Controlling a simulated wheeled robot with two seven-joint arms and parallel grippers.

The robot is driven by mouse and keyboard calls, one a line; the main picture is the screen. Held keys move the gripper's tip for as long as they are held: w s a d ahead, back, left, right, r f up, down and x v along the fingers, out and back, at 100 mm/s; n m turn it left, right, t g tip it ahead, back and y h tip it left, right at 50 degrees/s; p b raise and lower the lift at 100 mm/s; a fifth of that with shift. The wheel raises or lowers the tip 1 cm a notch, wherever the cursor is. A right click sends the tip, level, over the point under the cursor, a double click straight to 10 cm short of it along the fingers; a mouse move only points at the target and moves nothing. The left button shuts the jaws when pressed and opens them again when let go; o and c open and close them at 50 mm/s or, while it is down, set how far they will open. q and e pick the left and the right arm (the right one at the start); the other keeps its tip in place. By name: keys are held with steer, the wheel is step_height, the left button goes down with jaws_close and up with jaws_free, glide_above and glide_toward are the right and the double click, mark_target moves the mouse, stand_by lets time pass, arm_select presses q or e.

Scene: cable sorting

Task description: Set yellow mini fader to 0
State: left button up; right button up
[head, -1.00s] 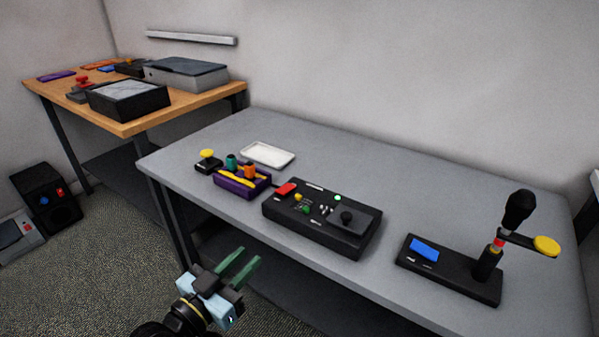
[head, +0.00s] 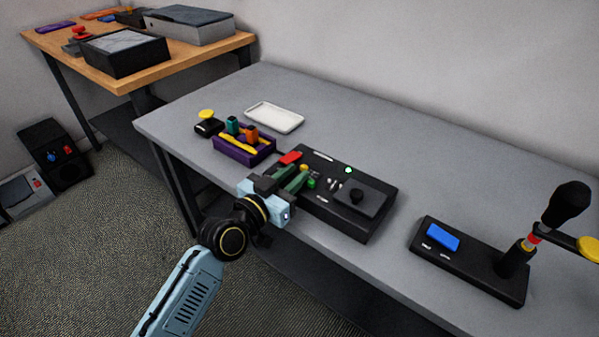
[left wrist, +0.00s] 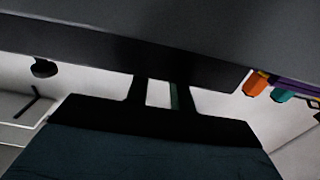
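In the left wrist view the panel (left wrist: 110,53) crosses the top, beyond the fingers (left wrist: 160,94). My right gripper is out of view.
A purple holder (head: 232,151) with yellow, teal and orange pieces stands left of the panel, beside a yellow-topped black button (head: 206,122). A white tray (head: 274,117) lies behind. A black lever unit (head: 470,262) stands at right. The table between panel and wall is clear.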

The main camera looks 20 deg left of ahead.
mark_target(304, 168)
arm_select(q)
steer(key=shift+x, duration=1.3)
jaws_close()
